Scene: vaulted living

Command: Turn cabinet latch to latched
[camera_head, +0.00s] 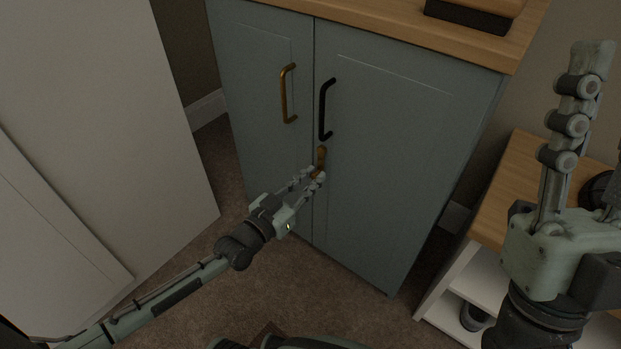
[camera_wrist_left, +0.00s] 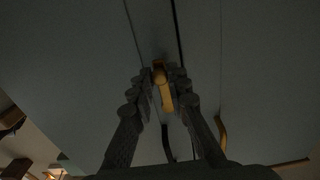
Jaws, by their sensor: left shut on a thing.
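The blue-grey cabinet (camera_head: 390,150) has two doors, both closed, with a dark seam between them. The brass latch (camera_head: 322,156) sits beside the seam, just below the black handle, and looks close to upright. In the left wrist view the latch (camera_wrist_left: 165,96) stands between the fingers, slightly tilted. My left gripper (camera_head: 314,174) reaches in from the lower left and is shut on the latch; its fingers hide part of it. My right gripper (camera_head: 592,130) is raised at the right edge, away from the cabinet. It is partly cut off, so its opening is unclear.
A brass handle (camera_head: 286,94) is on the left door and a black handle (camera_head: 326,110) on the right door. A low wood-topped shelf (camera_head: 494,198) stands right of the cabinet. White panels (camera_head: 100,110) stand at left. Carpet (camera_head: 330,290) lies clear in front.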

